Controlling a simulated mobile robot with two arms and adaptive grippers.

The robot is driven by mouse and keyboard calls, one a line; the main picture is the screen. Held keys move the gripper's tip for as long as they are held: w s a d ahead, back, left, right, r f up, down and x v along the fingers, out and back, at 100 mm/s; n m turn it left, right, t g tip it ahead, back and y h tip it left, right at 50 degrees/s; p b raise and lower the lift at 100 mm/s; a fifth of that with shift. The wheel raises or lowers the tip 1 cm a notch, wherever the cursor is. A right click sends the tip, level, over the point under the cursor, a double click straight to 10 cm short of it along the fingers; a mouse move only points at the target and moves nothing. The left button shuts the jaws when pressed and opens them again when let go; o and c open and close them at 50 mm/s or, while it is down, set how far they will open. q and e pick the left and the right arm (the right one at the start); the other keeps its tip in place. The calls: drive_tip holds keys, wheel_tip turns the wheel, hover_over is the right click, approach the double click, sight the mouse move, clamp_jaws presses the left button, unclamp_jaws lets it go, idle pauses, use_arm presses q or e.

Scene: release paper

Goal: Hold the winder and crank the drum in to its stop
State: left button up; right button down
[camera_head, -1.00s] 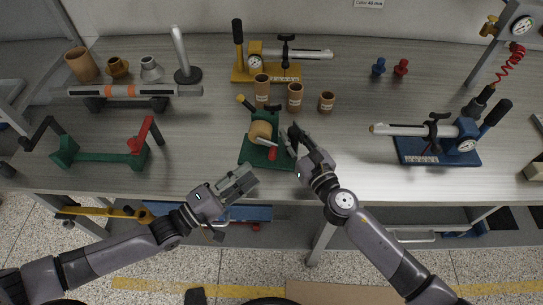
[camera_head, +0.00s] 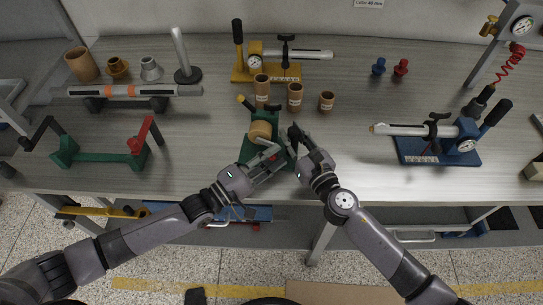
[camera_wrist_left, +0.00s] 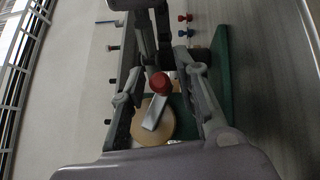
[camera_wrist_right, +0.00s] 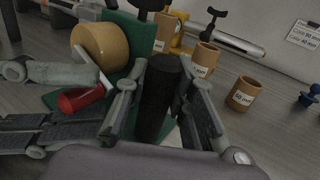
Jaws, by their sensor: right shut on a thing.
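The green winder (camera_head: 250,152) stands near the table's front edge with a tan drum (camera_head: 260,131). Its crank, a light arm with a red knob (camera_wrist_right: 80,98), shows in the right wrist view below the drum. My left gripper (camera_head: 274,155) is open, its fingers on either side of the red knob, which also shows between them in the left wrist view (camera_wrist_left: 160,83). My right gripper (camera_head: 300,140) is shut on the winder's black upright handle (camera_wrist_right: 158,95). Contact between the left fingers and knob cannot be told.
Several brown cores (camera_head: 295,97) stand just behind the winder. A yellow fixture (camera_head: 270,73) is further back, a blue one (camera_head: 425,152) to the right, and a green stand (camera_head: 95,157) to the left.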

use_arm(q)
clamp_jaws()
drive_tip(key=shift+a+f+m+y, duration=0.2)
drive_tip(key=shift+m+y, duration=0.1)
drive_tip(key=shift+m, duration=0.2)
idle(0.5)
drive_tip(key=shift+a+f+m+g+y, duration=0.25)
drive_tip(key=shift+f+m+g+y, duration=0.15)
drive_tip(key=shift+m+g+y, duration=0.35)
drive_tip(key=shift+w+a+f+m+g+y, duration=0.1)
drive_tip(key=shift+a+f+m+g+y, duration=0.2)
drive_tip(key=shift+m+y, duration=0.35)
drive_tip(key=shift+w+a+f+m+g+y, duration=0.1)
drive_tip(key=shift+a+f+m+g+y, duration=0.1)
drive_tip(key=shift+a+m+g+y, duration=0.3)
drive_tip(key=shift+d+y, duration=0.1)
drive_tip(key=shift+y, duration=0.2)
drive_tip(key=shift+o, duration=1.2)
unclamp_jaws()
drive_tip(key=shift+s+d, duration=0.1)
